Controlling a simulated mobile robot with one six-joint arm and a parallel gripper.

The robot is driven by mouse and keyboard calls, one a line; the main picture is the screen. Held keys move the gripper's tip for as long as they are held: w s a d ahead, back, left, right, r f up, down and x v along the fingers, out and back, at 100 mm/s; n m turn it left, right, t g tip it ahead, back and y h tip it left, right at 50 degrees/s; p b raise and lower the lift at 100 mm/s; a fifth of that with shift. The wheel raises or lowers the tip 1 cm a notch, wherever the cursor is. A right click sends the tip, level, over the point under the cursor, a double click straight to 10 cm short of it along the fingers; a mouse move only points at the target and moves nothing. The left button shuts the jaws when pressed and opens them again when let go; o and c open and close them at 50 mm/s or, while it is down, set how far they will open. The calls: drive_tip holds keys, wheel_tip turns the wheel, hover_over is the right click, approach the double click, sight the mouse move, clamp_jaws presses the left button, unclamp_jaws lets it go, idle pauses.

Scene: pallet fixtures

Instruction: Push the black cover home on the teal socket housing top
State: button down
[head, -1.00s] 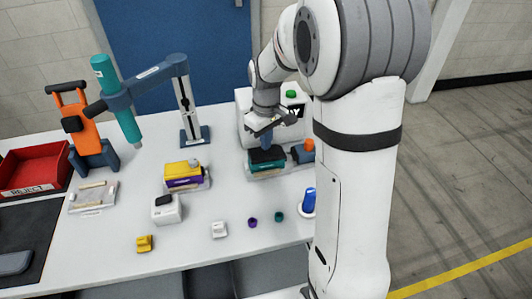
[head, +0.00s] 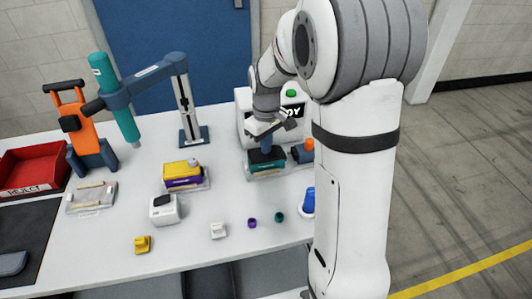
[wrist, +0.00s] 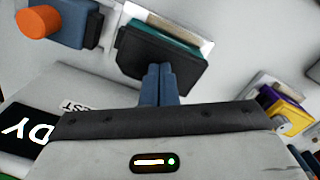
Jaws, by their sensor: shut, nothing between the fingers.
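The black cover (head: 259,157) lies on top of the teal socket housing (head: 265,168), in a clear holder at the back right of the table. In the wrist view the black cover (wrist: 128,48) shows in front of the teal housing (wrist: 170,40). My gripper (head: 267,149) is shut and empty, pointing down over the cover. In the wrist view my gripper (wrist: 158,68) has both blue-grey fingertips together at the cover, seemingly touching it. The fingers hide part of the cover. I cannot tell whether the cover is fully seated.
A blue block with an orange knob (head: 304,151) stands close right of the housing. A white box with a green button (head: 243,112) stands behind. A yellow-and-purple assembly (head: 183,178) is to the left. Small coloured parts lie in front, with clear table between.

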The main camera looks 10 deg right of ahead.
drive_tip(key=shift+r, duration=0.15)
wheel_tip(320, 180, up, 7)
drive_tip(key=p, duration=0.5)
idle(0.4)
drive_tip(key=s+r+m+t, duration=0.1)
drive_tip(key=s+r+m, duration=0.2)
drive_tip(key=s, duration=0.8)
drive_tip(key=s+r+m+t, duration=0.2)
drive_tip(key=s+r+m, duration=0.1)
drive_tip(key=s, duration=0.7)
drive_tip(key=shift+s+d+r, duration=0.3)
drive_tip(key=shift+s+r, duration=0.05)
drive_tip(key=shift+r, duration=0.4)
drive_tip(key=shift+s, duration=0.1)
